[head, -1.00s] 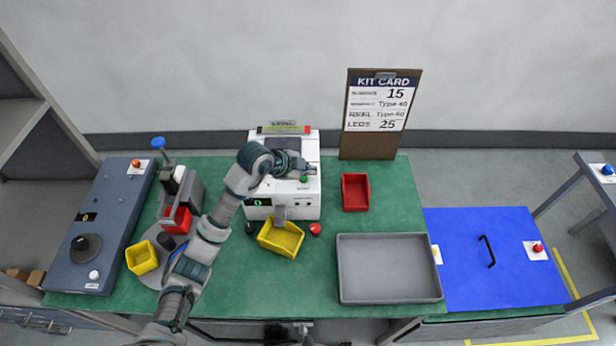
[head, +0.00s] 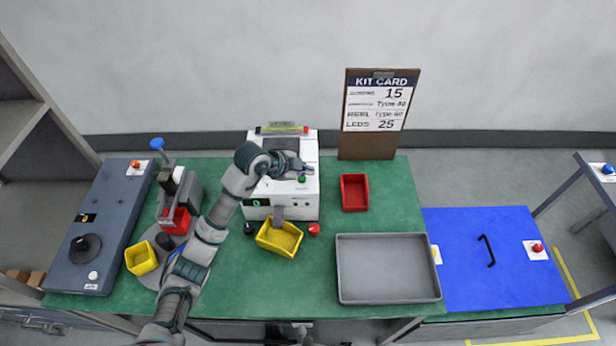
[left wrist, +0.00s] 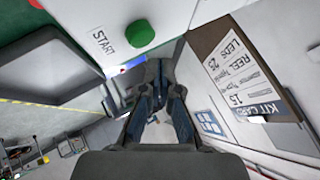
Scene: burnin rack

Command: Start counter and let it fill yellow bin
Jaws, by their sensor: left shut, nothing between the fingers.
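The white counter (head: 306,207) stands at the back of the green table, with a green start button (head: 302,180) on its front and a small green digit on its display. The button also shows in the left wrist view (left wrist: 140,33), beside the word START. A yellow bin (head: 279,240) sits below the counter's chute; I see no parts in it. My left gripper (head: 304,169) is shut and empty, close above the button. In the left wrist view its fingers (left wrist: 155,92) reach past the button; I cannot tell whether they touch the counter. My right gripper is not in view.
A red bin (head: 354,193) and a grey tray (head: 389,300) lie to the right. A red knob (head: 314,229) and a black knob (head: 249,228) flank the yellow bin. A second yellow bin (head: 141,258) stands left. The kit card (head: 377,105) stands behind.

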